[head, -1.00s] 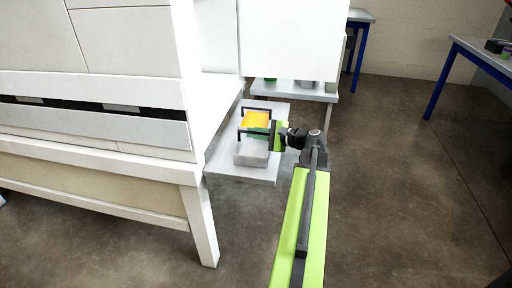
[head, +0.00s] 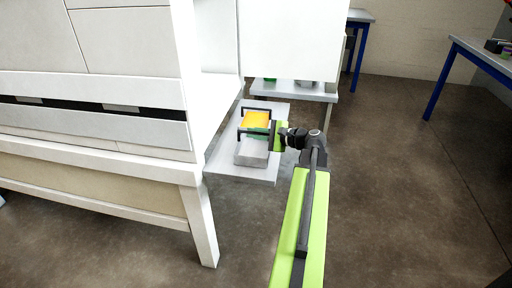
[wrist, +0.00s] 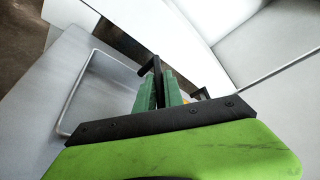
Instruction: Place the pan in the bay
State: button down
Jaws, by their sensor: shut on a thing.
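The pan, with a yellow-orange top (head: 256,119) and green below it, is held between the black fingers of my gripper (head: 241,121). In the wrist view its green part (wrist: 166,92) shows between the fingers, with a small bit of yellow beyond. My gripper is shut on it. A light grey box (head: 252,154) sits on the low grey shelf, just below and in front of the pan in the head view. I cannot tell whether this box is the bay, or whether the pan touches it. A rounded rectangular rim (wrist: 84,88) shows left of the gripper in the wrist view.
The low grey shelf (head: 226,172) stands beside a large white cabinet (head: 150,125) on the left. A white panel (head: 292,40) hangs behind, above a second shelf (head: 320,94) holding small items. Blue-legged tables (head: 440,76) stand at the back right. The floor on the right is clear.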

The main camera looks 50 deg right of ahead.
jog(key=shift+r, duration=0.1)
dwell(0.4)
notch_tip(320, 180, up, 4)
jog(key=p, duration=0.4)
jog(key=shift+r+p, duration=0.2)
jog(key=shift+p, duration=0.1)
jog(key=s+d+r+p, duration=0.6)
jog(key=s+d, duration=0.1)
jog(key=d, duration=0.2)
jog(key=shift+d+r, duration=0.15)
jog(key=shift+r, duration=0.1)
jog(key=shift+s, duration=0.1)
